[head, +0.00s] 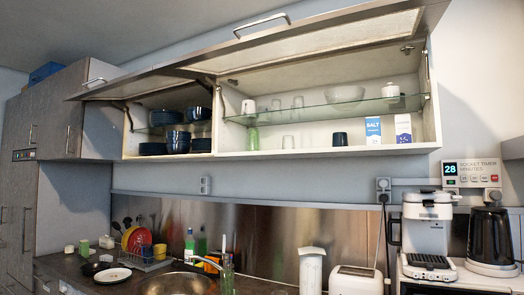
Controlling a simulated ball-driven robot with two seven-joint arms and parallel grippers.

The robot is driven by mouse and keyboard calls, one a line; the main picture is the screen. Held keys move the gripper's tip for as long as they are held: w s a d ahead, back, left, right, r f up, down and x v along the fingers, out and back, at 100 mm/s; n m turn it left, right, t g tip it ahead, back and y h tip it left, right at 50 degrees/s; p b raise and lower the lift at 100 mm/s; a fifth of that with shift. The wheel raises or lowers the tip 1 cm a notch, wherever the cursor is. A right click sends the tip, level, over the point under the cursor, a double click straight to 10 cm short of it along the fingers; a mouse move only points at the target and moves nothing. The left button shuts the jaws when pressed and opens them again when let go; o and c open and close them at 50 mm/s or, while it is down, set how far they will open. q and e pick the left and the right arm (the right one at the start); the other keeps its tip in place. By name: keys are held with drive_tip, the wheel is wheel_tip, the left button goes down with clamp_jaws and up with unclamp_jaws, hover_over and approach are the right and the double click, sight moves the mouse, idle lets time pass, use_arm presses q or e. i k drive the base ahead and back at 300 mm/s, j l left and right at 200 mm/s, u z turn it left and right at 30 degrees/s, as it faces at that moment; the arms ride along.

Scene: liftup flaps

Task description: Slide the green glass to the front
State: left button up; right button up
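A green glass (252,139) stands upright on the bottom board of the right wall cabinet (300,155), near its left wall. It is small in the picture, and I cannot tell exactly how far back it stands. The cabinet's lift-up flap (325,36) is raised open. Clear glasses (290,142) stand to the right of the green glass. A glass shelf (330,109) runs above it. Neither of my grippers is in view.
A white mug (248,107), clear glasses and a bowl (345,94) stand on the glass shelf. A dark mug (340,139) and a salt box (373,130) share the bottom board. Blue dishes fill the left cabinet. Below are a sink (178,284), toaster (356,280) and coffee machine (428,235).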

sight(254, 142)
drive_tip(key=i+j+z, duration=0.2)
drive_tip(key=j+z, duration=0.65)
drive_tip(key=j, duration=0.3)
drive_tip(key=j+z, duration=0.45)
drive_tip(key=j, duration=0.15)
drive_tip(key=j+z, duration=0.45)
drive_tip(key=j, duration=0.2)
